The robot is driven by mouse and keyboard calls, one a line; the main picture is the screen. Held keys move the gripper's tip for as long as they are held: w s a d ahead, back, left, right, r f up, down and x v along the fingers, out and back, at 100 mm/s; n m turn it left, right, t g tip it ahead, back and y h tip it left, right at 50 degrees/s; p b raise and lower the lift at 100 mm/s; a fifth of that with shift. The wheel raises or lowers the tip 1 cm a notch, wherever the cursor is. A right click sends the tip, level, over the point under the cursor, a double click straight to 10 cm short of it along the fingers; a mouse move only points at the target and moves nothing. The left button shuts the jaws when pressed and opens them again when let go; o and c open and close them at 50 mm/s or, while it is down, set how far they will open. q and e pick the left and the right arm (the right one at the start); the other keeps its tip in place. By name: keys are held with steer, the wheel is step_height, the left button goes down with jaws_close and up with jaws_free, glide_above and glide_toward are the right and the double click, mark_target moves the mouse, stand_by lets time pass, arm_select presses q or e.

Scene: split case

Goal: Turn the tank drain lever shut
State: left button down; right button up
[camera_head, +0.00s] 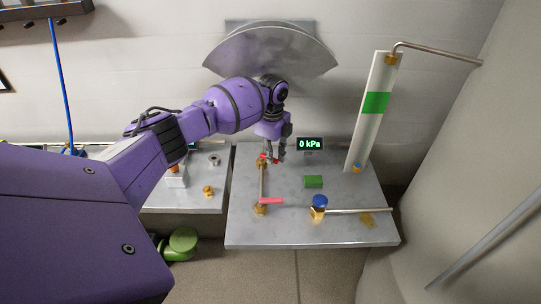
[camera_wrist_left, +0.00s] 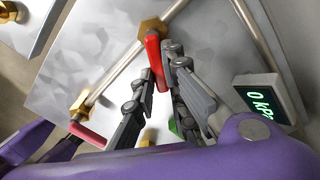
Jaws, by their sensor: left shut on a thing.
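My left gripper (camera_head: 275,157) reaches down to the back left of the metal plate and is shut on a red lever (camera_head: 263,156). In the left wrist view the red lever (camera_wrist_left: 155,60) lies between the fingertips (camera_wrist_left: 160,68), next to a brass hex fitting (camera_wrist_left: 150,27). A second lever, pinkish red (camera_head: 271,201), sits on a brass fitting nearer the front; it also shows in the wrist view (camera_wrist_left: 87,134). A pipe (camera_head: 262,181) joins the two fittings. I cannot read any label telling which lever is the tank drain. My right gripper is not in view.
A display (camera_head: 309,144) reads 0 kPa. A green block (camera_head: 313,181), a blue-capped brass valve (camera_head: 319,203) and an upright white panel with a green band (camera_head: 376,103) stand to the right. A lower metal surface (camera_head: 205,196) lies to the left.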

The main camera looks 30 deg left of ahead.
arm_select(q)
steer(key=shift+w+n, duration=0.15)
steer(key=shift+n, duration=0.15)
steer(key=c, duration=1.8)
jaws_free()
steer(key=shift+o, duration=0.2)
